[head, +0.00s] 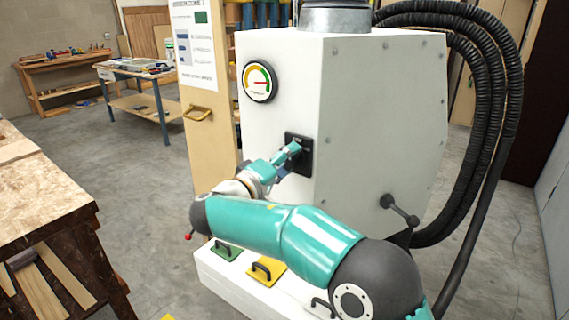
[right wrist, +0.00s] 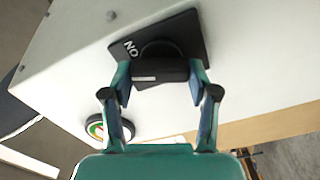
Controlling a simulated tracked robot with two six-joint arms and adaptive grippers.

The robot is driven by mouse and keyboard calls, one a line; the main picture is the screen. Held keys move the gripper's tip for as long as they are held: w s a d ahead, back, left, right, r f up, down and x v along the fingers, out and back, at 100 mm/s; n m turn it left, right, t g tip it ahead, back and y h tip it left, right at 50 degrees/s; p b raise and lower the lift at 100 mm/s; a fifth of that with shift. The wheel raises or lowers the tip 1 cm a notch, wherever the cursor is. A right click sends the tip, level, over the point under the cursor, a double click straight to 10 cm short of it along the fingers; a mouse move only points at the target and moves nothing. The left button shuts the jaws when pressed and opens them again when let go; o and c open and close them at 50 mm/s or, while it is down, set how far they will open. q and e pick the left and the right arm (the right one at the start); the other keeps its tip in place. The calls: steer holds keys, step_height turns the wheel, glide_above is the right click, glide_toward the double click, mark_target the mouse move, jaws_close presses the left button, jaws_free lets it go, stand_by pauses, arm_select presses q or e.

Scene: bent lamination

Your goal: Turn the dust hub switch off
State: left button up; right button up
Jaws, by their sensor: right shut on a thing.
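The dust hub (head: 375,120) is a tall white cabinet. Its switch is a black rotary knob (right wrist: 160,70) on a square black plate (right wrist: 185,28), also seen in the head view on the front face (head: 306,142). White "ON" lettering shows upside down on the plate in the right wrist view. A short white mark sits on the knob's near face; which setting it points to I cannot tell. My right gripper (right wrist: 160,80) has one finger at each end of the knob and is shut on it. My left gripper is not in view.
A round gauge (head: 259,82) sits above the switch, its needle toward the right. Black hoses (head: 495,90) run down the hub's right side. Green (head: 227,251) and yellow (head: 266,270) handled plates lie on the low white base. A wooden bench (head: 45,200) stands at left.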

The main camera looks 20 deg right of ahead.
steer(key=shift+n+p, duration=0.35)
steer(key=shift+n, duration=1.75)
steer(key=shift+f, duration=0.15)
steer(key=o, duration=1.2)
steer(key=shift+w, duration=0.15)
steer(key=shift+c, duration=0.2)
steer(key=v, duration=1.2)
